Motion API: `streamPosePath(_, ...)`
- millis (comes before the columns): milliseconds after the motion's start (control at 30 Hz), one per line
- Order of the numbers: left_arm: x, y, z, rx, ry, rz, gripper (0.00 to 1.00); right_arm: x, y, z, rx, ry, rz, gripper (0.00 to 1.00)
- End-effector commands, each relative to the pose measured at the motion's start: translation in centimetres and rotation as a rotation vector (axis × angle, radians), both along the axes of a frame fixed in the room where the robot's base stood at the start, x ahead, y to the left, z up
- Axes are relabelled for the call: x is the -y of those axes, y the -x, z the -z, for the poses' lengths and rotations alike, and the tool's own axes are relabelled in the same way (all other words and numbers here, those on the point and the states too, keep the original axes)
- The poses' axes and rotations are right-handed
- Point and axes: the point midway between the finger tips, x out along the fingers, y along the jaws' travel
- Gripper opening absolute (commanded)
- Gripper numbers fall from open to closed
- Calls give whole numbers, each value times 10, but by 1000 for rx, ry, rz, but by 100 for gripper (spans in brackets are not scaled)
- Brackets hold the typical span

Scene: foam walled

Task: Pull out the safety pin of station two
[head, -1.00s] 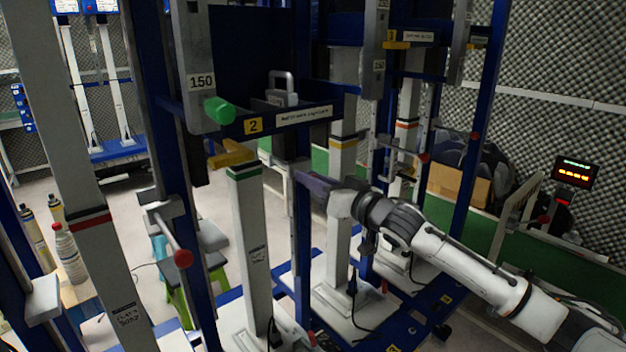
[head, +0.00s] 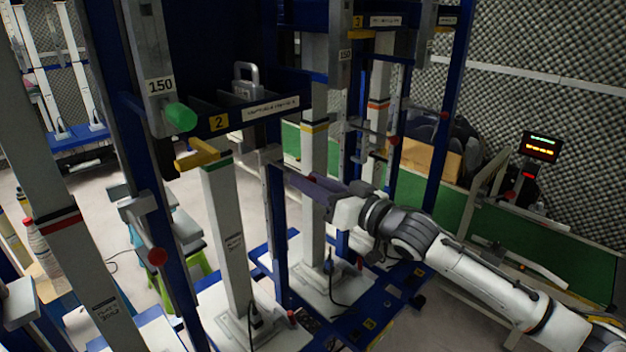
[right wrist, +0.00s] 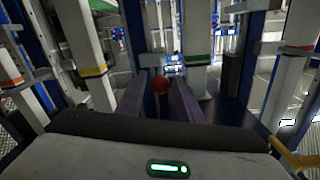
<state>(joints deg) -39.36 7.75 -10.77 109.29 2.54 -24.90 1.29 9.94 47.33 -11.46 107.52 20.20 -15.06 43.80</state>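Station two carries a yellow "2" sign (head: 219,122) on its dark blue crossbeam, above the white column with a green band (head: 228,220). My right gripper (head: 290,180) reaches in from the right, its fingertips close to the blue post right of that column. In the right wrist view its two fingers stand apart. A red ball knob (right wrist: 160,85), which looks like the safety pin's head, shows between the fingertips, before a blue post. I cannot tell whether the fingers touch it. In the head view this knob is hidden. My left gripper is not in view.
A green knob (head: 180,117) and a yellow lever (head: 203,153) project near station two. Another red ball (head: 157,257) sits on the post to the left. The yellow-banded column (head: 313,185) stands close behind my right gripper. A red-lit display (head: 540,147) stands at the right.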

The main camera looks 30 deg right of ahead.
Motion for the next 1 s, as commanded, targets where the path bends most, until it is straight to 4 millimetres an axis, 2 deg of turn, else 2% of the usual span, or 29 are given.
streamPosePath(333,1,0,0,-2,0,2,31,1,1,-1,2,0,1,40)
streamPosePath(467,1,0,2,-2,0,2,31,2,8,1,0,0,0,40)
streamPosePath(1000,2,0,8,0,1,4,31,20,83,1,-1,-1,0,40)
